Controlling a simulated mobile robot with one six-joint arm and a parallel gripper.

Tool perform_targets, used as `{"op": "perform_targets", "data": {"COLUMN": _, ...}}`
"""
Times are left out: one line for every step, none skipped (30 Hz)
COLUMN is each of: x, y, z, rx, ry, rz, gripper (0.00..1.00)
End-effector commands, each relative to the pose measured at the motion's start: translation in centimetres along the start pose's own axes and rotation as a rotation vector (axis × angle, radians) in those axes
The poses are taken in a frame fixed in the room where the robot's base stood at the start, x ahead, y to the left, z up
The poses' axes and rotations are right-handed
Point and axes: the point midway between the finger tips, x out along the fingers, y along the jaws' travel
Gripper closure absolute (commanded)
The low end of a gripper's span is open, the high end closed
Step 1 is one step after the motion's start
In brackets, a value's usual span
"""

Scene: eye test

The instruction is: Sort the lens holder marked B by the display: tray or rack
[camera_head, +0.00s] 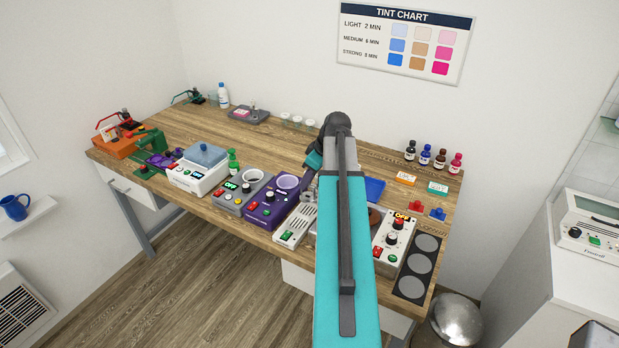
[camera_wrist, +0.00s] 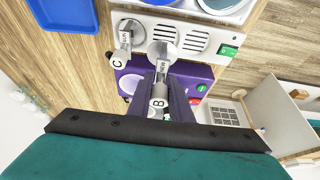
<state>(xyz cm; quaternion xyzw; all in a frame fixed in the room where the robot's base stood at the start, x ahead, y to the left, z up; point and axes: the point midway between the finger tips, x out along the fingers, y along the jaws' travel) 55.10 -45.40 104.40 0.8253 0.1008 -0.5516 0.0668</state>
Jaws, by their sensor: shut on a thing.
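In the wrist view, the lens holder marked B (camera_wrist: 158,103) has its round tag and grey stem between the two dark fingers of my gripper (camera_wrist: 164,108), which is shut on it. A similar holder marked C (camera_wrist: 121,57) is up and to the left, apart from my gripper. A blue tray (camera_wrist: 62,12) is at the upper left; it also shows in the head view (camera_head: 375,188), right of my arm. Small lit displays, such as one on the purple unit (camera_head: 270,196), are too small to read surely. My arm hides the held holder in the head view.
A vented white unit (camera_wrist: 190,40) with a green switch lies beyond the fingers, beside the purple unit (camera_wrist: 132,82). On the bench, a white unit with knobs (camera_head: 393,238) and a black mat with grey discs (camera_head: 412,288) stand right of my arm. Several bottles (camera_head: 425,155) stand behind.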

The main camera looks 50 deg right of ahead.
Motion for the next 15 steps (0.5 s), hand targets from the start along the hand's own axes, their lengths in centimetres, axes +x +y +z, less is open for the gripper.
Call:
{"op": "perform_targets", "data": {"x": 0.3, "y": 0.0, "z": 0.1, "rx": 0.000, "ry": 0.000, "rz": 0.000, "gripper": 1.00}}
{"op": "perform_targets", "data": {"x": 0.5, "y": 0.0, "z": 0.2, "rx": 0.000, "ry": 0.000, "rz": 0.000, "gripper": 1.00}}
{"op": "perform_targets", "data": {"x": 0.7, "y": 0.0, "z": 0.3, "rx": 0.000, "ry": 0.000, "rz": -0.001, "gripper": 1.00}}
{"op": "perform_targets", "data": {"x": 0.9, "y": 0.0, "z": 0.3, "rx": 0.000, "ry": 0.000, "rz": -0.001, "gripper": 1.00}}
{"op": "perform_targets", "data": {"x": 1.1, "y": -0.1, "z": 0.4, "rx": 0.000, "ry": 0.000, "rz": -0.001, "gripper": 1.00}}
{"op": "perform_targets", "data": {"x": 1.3, "y": -0.1, "z": 0.5, "rx": 0.000, "ry": 0.000, "rz": -0.001, "gripper": 1.00}}
{"op": "perform_targets", "data": {"x": 1.5, "y": -0.1, "z": 0.6, "rx": 0.000, "ry": 0.000, "rz": -0.001, "gripper": 1.00}}
{"op": "perform_targets", "data": {"x": 1.7, "y": -0.1, "z": 0.7, "rx": 0.000, "ry": 0.000, "rz": -0.001, "gripper": 1.00}}
{"op": "perform_targets", "data": {"x": 1.9, "y": -0.1, "z": 0.8, "rx": -0.001, "ry": 0.000, "rz": -0.001, "gripper": 1.00}}
{"op": "perform_targets", "data": {"x": 2.1, "y": -0.1, "z": 0.8, "rx": -0.001, "ry": 0.000, "rz": -0.001, "gripper": 1.00}}
{"op": "perform_targets", "data": {"x": 2.3, "y": -0.1, "z": 0.9, "rx": -0.001, "ry": 0.000, "rz": 0.000, "gripper": 1.00}}
{"op": "perform_targets", "data": {"x": 2.5, "y": -0.1, "z": 1.0, "rx": -0.001, "ry": 0.000, "rz": 0.000, "gripper": 1.00}}
{"op": "perform_targets", "data": {"x": 2.7, "y": -0.1, "z": 1.1, "rx": -0.001, "ry": 0.000, "rz": 0.000, "gripper": 1.00}}
{"op": "perform_targets", "data": {"x": 2.9, "y": -0.1, "z": 1.2, "rx": -0.001, "ry": 0.000, "rz": 0.000, "gripper": 1.00}}
{"op": "perform_targets", "data": {"x": 3.2, "y": -0.1, "z": 1.3, "rx": -0.001, "ry": 0.000, "rz": 0.000, "gripper": 1.00}}
